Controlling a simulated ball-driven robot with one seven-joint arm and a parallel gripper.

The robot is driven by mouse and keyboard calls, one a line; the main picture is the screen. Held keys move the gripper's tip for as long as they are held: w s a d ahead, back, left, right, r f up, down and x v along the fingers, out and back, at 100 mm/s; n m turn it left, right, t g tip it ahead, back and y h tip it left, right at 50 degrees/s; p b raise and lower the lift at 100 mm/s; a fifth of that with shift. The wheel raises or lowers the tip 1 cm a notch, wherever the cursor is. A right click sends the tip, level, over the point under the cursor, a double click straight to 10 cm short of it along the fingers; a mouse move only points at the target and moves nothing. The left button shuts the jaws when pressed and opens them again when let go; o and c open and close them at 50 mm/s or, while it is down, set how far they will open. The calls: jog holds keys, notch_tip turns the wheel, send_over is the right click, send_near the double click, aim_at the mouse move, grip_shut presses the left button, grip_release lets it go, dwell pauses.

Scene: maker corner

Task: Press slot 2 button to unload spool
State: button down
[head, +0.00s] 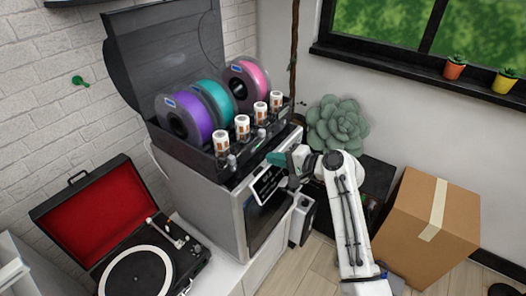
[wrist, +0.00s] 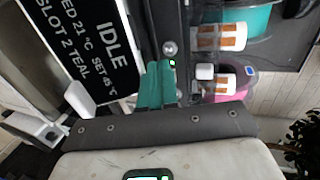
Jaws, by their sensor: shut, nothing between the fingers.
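The spool unit (head: 205,165) sits on a grey printer, lid raised. It holds a purple spool (head: 176,122), a teal spool (head: 218,100) and a pink spool (head: 237,88). My gripper (head: 273,158), with teal fingers, is shut and empty at the unit's front right. In the wrist view the fingertips (wrist: 160,66) are beside a small green light (wrist: 172,63) and just below a round silver button (wrist: 169,47). I cannot tell whether they touch, or which slot the button belongs to. The screen (wrist: 90,45) reads "IDLE" and "SLOT 2 TEAL".
A record player (head: 140,270) with open red lid stands at lower left. A cardboard box (head: 420,230) stands on the right, and a large succulent (head: 337,124) behind my arm. Some floor shows between printer and box.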

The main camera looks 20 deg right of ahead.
aim_at(254, 151)
jog(key=w+a, duration=0.2)
jog(key=w, duration=0.1)
jog(key=shift+w+a+p, duration=0.2)
jog(key=shift+p, duration=0.2)
jog(key=shift+w+a+f, duration=0.1)
jog(key=shift+w+a, duration=0.05)
